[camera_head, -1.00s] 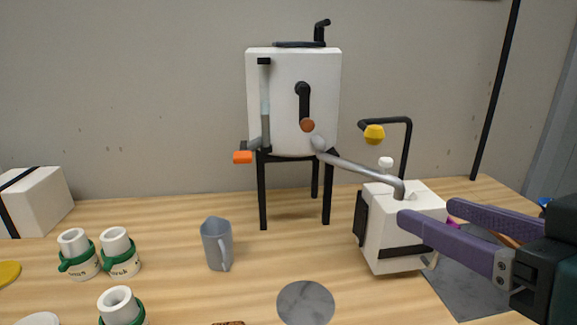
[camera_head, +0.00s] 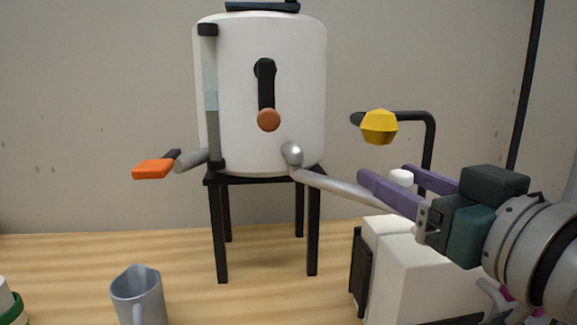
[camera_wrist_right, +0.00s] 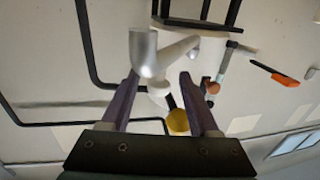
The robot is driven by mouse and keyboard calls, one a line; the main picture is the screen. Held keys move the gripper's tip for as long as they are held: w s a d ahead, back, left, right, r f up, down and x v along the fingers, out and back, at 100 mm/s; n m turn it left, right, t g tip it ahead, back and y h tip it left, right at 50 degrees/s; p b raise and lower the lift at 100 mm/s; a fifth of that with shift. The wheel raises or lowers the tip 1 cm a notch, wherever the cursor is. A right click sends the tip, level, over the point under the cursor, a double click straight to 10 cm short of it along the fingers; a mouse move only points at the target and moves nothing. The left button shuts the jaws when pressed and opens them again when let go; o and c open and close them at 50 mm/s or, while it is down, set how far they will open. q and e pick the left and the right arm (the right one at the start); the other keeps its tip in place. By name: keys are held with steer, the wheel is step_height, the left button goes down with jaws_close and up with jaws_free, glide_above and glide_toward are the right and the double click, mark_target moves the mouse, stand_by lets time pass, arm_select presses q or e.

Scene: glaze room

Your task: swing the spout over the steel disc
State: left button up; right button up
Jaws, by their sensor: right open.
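The spout (camera_head: 338,187) is a silver tube that leaves the front of the white tank (camera_head: 290,90) and slants down to the right. It points toward the white box and its far end is hidden behind my right gripper (camera_head: 386,174). My right gripper is open, with its purple fingers above the white box beside the spout's outer part. In the right wrist view the spout (camera_wrist_right: 145,52) shows at and partly between the open fingertips (camera_wrist_right: 158,78); I cannot tell whether they touch it. The steel disc is out of view now. My left gripper is not in view.
A white box (camera_head: 410,275) stands under my right gripper. A black bent pipe with a yellow knob (camera_head: 379,127) rises behind it. An orange-handled valve (camera_head: 153,169) sticks out left of the tank. A grey jug (camera_head: 138,293) stands at front left. The table between is clear.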

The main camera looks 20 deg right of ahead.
steer(key=shift+w+d, duration=0.15)
steer(key=shift+w, duration=1.45)
jaws_close()
